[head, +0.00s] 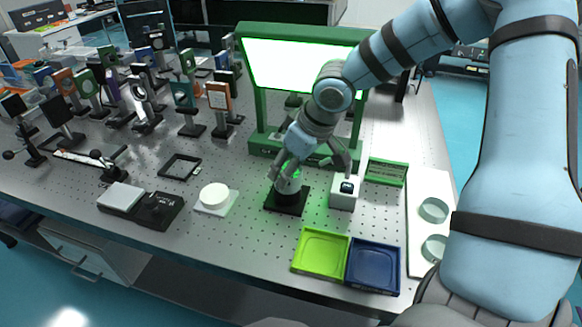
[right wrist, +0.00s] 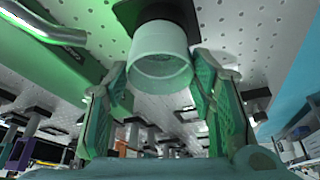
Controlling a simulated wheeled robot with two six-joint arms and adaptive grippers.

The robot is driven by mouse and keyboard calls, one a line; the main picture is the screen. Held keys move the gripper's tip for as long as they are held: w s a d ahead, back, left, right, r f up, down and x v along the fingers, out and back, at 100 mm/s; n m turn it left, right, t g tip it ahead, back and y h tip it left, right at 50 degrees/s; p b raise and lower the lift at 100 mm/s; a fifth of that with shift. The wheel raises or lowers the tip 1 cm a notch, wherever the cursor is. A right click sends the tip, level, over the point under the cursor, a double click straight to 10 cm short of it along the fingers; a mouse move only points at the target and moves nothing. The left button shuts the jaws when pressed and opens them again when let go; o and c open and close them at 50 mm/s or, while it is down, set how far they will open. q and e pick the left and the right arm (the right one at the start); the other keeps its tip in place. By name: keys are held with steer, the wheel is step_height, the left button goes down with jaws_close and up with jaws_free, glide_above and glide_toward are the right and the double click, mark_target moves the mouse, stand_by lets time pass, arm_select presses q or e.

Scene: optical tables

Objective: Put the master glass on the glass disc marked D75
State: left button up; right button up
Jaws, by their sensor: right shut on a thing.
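My right gripper (head: 290,172) points down over a black square base (head: 287,201) in the middle of the table. It is shut on a pale glass cylinder, likely the master glass, at the black base. The right wrist view shows this cylinder (right wrist: 160,62) between the fingers of my right gripper (right wrist: 160,85), its round end facing the camera and the black base (right wrist: 155,10) beyond it. Two clear round glass discs, one farther (head: 433,209) and one nearer (head: 434,248), lie on a white mat (head: 419,190) at the right. I cannot read D75 on either. My left gripper is not visible.
A green frame with a lit panel (head: 300,66) stands behind the gripper. A white disc (head: 214,195) sits left. Several optic mounts crowd the back left.

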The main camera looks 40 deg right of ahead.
steer(key=o, duration=1.3)
steer(key=shift+w+f, duration=0.15)
steer(key=p+v, duration=0.5)
steer(key=v, duration=0.7)
